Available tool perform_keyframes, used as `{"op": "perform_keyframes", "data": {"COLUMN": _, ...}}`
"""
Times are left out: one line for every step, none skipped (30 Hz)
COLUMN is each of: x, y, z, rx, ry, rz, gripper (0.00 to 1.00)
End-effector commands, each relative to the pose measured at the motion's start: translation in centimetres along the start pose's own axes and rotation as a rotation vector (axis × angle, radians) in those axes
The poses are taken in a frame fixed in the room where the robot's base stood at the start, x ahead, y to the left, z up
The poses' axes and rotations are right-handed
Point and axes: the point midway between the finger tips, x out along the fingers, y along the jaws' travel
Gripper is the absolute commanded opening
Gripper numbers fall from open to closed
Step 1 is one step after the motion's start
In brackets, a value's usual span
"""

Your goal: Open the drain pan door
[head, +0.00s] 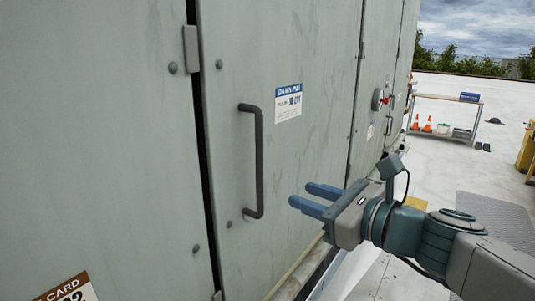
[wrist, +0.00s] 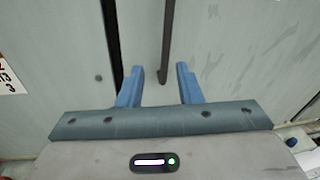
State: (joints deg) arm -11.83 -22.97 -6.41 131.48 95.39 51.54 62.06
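The drain pan door (head: 285,180) is a grey-green metal panel with a blue-and-white label (head: 288,103). It looks closed, with a dark gap along its left edge. Its dark vertical bar handle (head: 259,165) is left of the label. My gripper (head: 307,197) is to the right of the handle in the head view, its two blue fingers apart and empty, pointing toward the door. In the wrist view the handle (wrist: 167,45) shows ahead, between the lines of the open fingers (wrist: 160,72). The handle's lower end shows just beyond the fingertips; I see no contact.
A panel (head: 95,130) lies left of the gap, with a brown-topped card (head: 66,290). Farther right are another panel with a red-marked round fitting (head: 378,99), and a shelf cart (head: 446,98) with orange cones (head: 427,124). The roof floor is open at right.

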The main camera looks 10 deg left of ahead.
Motion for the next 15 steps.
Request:
{"op": "perform_keyframes", "data": {"x": 0.1, "y": -0.4, "z": 1.0, "rx": 0.05, "ry": -0.031, "rz": -0.013, "gripper": 0.32}}
{"op": "perform_keyframes", "data": {"x": 0.1, "y": -0.6, "z": 1.4, "rx": 0.077, "ry": -0.048, "rz": -0.019, "gripper": 0.32}}
{"op": "perform_keyframes", "data": {"x": 0.1, "y": -0.9, "z": 1.8, "rx": 0.106, "ry": -0.066, "rz": -0.026, "gripper": 0.32}}
{"op": "perform_keyframes", "data": {"x": 0.1, "y": -1.0, "z": 2.1, "rx": 0.122, "ry": -0.075, "rz": -0.03, "gripper": 0.32}}
{"op": "perform_keyframes", "data": {"x": 0.2, "y": -1.1, "z": 2.3, "rx": 0.134, "ry": -0.083, "rz": -0.032, "gripper": 0.32}}
{"op": "perform_keyframes", "data": {"x": 0.3, "y": -1.2, "z": 2.4, "rx": 0.145, "ry": -0.09, "rz": -0.034, "gripper": 0.32}}
{"op": "perform_keyframes", "data": {"x": 0.5, "y": -1.2, "z": 2.5, "rx": 0.15, "ry": -0.093, "rz": -0.035, "gripper": 0.32}}
{"op": "perform_keyframes", "data": {"x": 0.8, "y": -1.3, "z": 2.6, "rx": 0.153, "ry": -0.094, "rz": -0.035, "gripper": 0.32}}
{"op": "perform_keyframes", "data": {"x": 1.2, "y": -1.3, "z": 2.6, "rx": 0.154, "ry": -0.095, "rz": -0.034, "gripper": 0.32}}
{"op": "perform_keyframes", "data": {"x": 1.6, "y": -1.3, "z": 2.7, "rx": 0.154, "ry": -0.094, "rz": -0.034, "gripper": 0.32}}
{"op": "perform_keyframes", "data": {"x": 2.0, "y": -1.3, "z": 2.7, "rx": 0.154, "ry": -0.093, "rz": -0.034, "gripper": 0.32}}
{"op": "perform_keyframes", "data": {"x": 2.8, "y": -1.3, "z": 2.7, "rx": 0.154, "ry": -0.092, "rz": -0.034, "gripper": 0.32}}
{"op": "perform_keyframes", "data": {"x": 3.3, "y": -1.3, "z": 2.8, "rx": 0.155, "ry": -0.092, "rz": -0.033, "gripper": 0.32}}
{"op": "perform_keyframes", "data": {"x": 3.9, "y": -1.4, "z": 2.9, "rx": 0.154, "ry": -0.092, "rz": -0.033, "gripper": 0.32}}
{"op": "perform_keyframes", "data": {"x": 4.8, "y": -1.5, "z": 3.0, "rx": 0.154, "ry": -0.092, "rz": -0.034, "gripper": 0.32}}
